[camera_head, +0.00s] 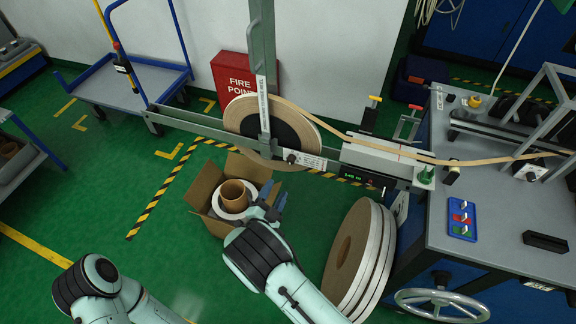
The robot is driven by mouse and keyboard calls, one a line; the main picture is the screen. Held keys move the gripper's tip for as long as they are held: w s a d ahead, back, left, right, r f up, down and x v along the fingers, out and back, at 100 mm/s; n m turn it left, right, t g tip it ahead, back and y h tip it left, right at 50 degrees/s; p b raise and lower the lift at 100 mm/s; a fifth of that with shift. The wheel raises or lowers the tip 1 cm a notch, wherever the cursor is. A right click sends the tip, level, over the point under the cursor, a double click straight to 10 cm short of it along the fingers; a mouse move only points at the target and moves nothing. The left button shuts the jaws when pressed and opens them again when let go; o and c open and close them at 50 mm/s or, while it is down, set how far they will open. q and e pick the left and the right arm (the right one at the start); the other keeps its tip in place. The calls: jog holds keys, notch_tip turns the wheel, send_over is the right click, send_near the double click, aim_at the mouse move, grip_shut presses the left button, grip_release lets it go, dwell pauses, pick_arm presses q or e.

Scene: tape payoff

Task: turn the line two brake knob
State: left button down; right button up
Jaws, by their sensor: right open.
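The label text is too small to read. My right gripper (275,195) is open and empty, below and left of the knob and apart from it, in front of the cardboard box. My left arm shows at the bottom left; its gripper is out of view.
A cardboard box (203,187) with tape cores stands under the reel. Large spare reels (345,248) lean by the blue-sided bench (490,215) on the right. Tape (390,153) runs from the reel to the bench. A red fire point box (232,75) stands behind.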

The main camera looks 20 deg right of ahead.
aim_at(290, 162)
jog(key=p+x, duration=0.1)
jog(key=x, duration=1)
jog(key=shift+w+d+f, duration=0.1)
jog(key=shift+w+d, duration=0.1)
jog(key=shift+d, duration=0.05)
jog(key=shift+c, duration=0.4)
grip_shut()
